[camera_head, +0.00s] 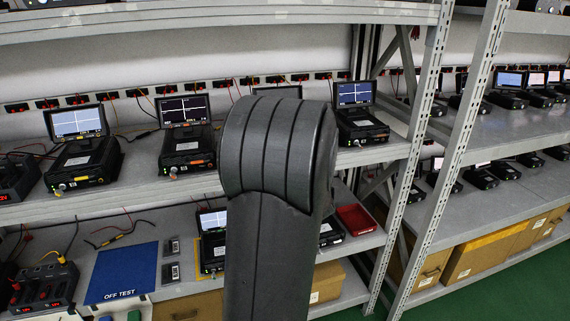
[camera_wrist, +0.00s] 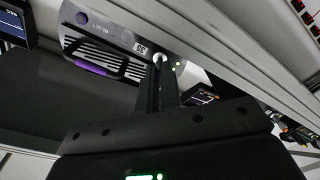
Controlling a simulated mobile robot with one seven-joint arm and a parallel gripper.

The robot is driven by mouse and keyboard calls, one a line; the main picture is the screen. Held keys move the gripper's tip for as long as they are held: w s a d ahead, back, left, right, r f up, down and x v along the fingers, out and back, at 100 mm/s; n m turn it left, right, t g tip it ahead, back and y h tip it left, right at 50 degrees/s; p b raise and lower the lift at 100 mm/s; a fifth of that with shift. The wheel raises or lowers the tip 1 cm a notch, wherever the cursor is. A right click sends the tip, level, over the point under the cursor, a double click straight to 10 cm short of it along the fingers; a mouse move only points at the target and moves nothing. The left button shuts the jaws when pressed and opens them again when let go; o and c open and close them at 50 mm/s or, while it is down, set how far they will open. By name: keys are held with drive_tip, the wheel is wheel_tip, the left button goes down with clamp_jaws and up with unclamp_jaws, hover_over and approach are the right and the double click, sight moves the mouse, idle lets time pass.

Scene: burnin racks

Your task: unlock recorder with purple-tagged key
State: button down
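Whether a key is between the fingers, or the tips touch the device, I cannot tell. No purple-tagged key is clearly visible. My arm hides the gripper in the head view.
Recorders with lit screens stand on the middle shelf, among them one left (camera_head: 84,160), one beside it (camera_head: 187,147) and one right (camera_head: 360,125). The lower shelf holds a blue "OFF TEST" mat (camera_head: 122,272) and a red tray (camera_head: 356,219). A metal upright (camera_head: 424,110) stands right.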

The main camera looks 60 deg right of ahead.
drive_tip(key=shift+m, duration=0.3)
drive_tip(key=m, duration=1.7)
drive_tip(key=shift+f, duration=0.1)
idle(0.5)
drive_tip(key=c, duration=1.6)
unclamp_jaws()
drive_tip(key=shift+s+a, duration=0.1)
